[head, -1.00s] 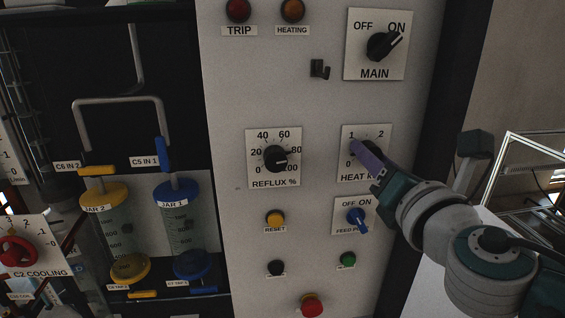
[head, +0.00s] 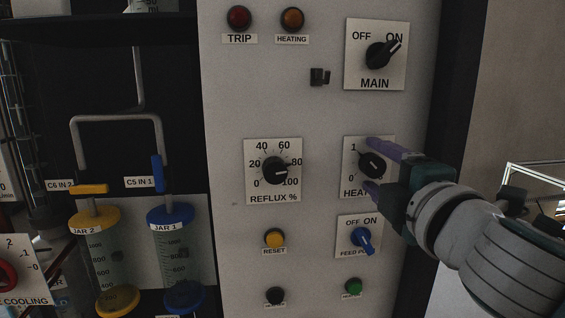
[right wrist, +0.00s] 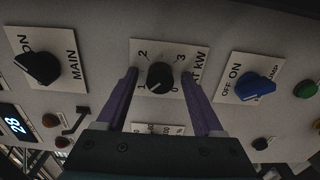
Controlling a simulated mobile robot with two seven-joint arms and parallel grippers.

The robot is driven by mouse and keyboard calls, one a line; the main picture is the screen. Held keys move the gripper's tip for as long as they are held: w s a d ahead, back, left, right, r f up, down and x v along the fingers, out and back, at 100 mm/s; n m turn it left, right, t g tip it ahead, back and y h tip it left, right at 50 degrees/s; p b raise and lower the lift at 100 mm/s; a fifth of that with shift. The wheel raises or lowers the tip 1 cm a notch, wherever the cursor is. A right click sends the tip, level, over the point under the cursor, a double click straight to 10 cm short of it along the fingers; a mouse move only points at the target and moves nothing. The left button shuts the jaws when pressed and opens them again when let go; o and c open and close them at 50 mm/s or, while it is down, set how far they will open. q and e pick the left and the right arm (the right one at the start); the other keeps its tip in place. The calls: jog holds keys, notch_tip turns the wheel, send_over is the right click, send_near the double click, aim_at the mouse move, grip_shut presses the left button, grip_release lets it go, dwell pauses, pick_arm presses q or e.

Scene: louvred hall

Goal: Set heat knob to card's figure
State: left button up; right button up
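The heat knob (head: 372,165) is a black dial on a white plate marked HEAT, partly hidden by my right gripper (head: 369,164). In the head view a pale mark on the knob points right and slightly down; the figure there is hidden. The right wrist view shows the same heat knob (right wrist: 160,78) with figures 0 to 3 around it. My right gripper's purple fingers are open, one on each side of the knob, with gaps visible. Whether the tips reach the knob's depth is unclear. No card with a figure shows. My left gripper is out of view.
The MAIN switch (head: 381,54) is above and the blue FEED switch (head: 362,239) below the heat knob. The REFLUX knob (head: 275,171) is to the left. A small black hook (head: 319,76) juts out. Jar 1 (head: 172,216) and Jar 2 (head: 95,219) stand left.

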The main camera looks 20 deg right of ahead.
jog(key=shift+v, duration=3.5)
jog(key=b+v, duration=0.3)
jog(key=v, duration=0.7)
